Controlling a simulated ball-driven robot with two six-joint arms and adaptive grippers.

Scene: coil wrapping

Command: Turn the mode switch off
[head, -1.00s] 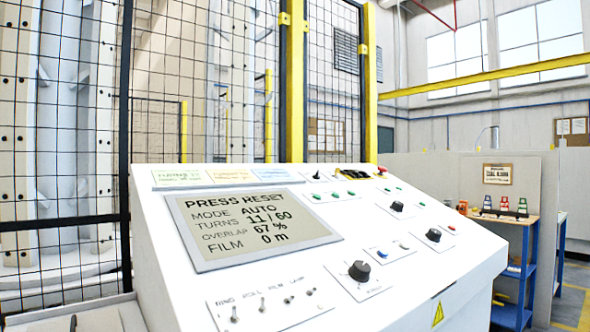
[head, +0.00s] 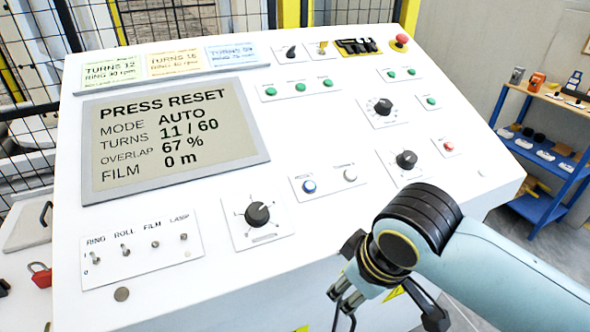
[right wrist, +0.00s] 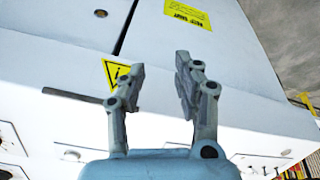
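A white sloped control panel (head: 330,130) fills the head view. Its screen (head: 175,140) reads "PRESS RESET", mode AUTO, turns 11 / 60, overlap 67 %, film 0 m. No switch label legibly says mode. A small black selector switch (head: 291,52) sits at the panel's top. A black rotary knob (head: 257,214) is at the lower middle, with others at the right (head: 383,107) and (head: 406,159). My right gripper (head: 345,305) is beyond the panel's front edge, at the lower right. In the right wrist view it (right wrist: 160,66) is open and empty. My left gripper is out of view.
Toggles labelled RING, ROLL, FILM and LAMP (head: 140,248) line the lower left. A red emergency button (head: 401,41) is at the top right. A red padlock (head: 40,275) lies at the left. A blue shelf (head: 545,165) stands right. Wire fencing (head: 30,130) is behind.

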